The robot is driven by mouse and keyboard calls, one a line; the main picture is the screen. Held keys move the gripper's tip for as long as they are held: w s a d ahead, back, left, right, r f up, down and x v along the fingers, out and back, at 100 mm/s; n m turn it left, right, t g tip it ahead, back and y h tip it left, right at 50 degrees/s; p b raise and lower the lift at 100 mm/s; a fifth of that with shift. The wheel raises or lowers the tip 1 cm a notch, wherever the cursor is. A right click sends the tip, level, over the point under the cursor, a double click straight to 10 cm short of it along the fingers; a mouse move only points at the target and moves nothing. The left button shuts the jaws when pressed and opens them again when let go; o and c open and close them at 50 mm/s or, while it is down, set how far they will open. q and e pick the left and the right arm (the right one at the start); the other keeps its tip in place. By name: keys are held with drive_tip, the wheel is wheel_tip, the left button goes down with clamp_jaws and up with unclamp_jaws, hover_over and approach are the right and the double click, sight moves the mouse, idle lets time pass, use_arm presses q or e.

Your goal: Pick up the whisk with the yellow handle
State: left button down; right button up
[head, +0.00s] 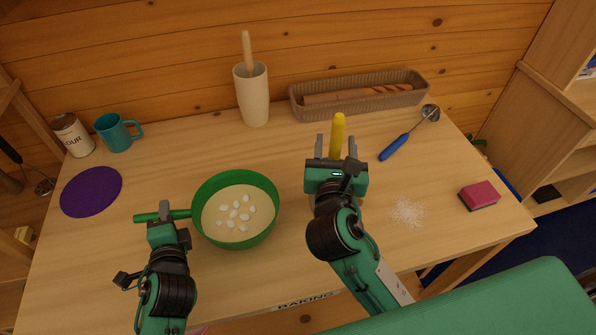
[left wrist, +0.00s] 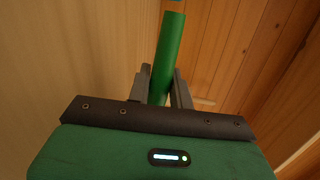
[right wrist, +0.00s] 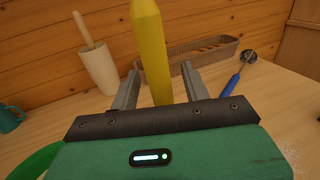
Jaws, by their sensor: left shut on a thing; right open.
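The whisk's yellow handle (head: 337,128) stands roughly upright above the table; the rest of the whisk is hidden behind my gripper. My right gripper (head: 336,146) is open, with one finger on each side of the handle. In the right wrist view the handle (right wrist: 151,45) stands between the fingers with gaps on both sides. My left gripper (head: 164,217) is shut on the green handle (left wrist: 167,50) of the green bowl (head: 272,222), at the bowl's left side. The bowl holds cream-coloured contents with several white pieces on top.
A blue-handled ladle (head: 393,148), a spilled white powder patch (head: 408,212) and a pink sponge (head: 479,194) lie right. A cream crock (head: 253,97) and a long basket (head: 360,108) stand behind. A teal mug (head: 115,133), a flour can (head: 73,136) and a purple mat (head: 91,191) are left.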

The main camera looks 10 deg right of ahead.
drive_tip(key=shift+x, duration=1)
drive_tip(key=shift+c, duration=0.5)
clamp_jaws()
drive_tip(key=shift+r, duration=0.1)
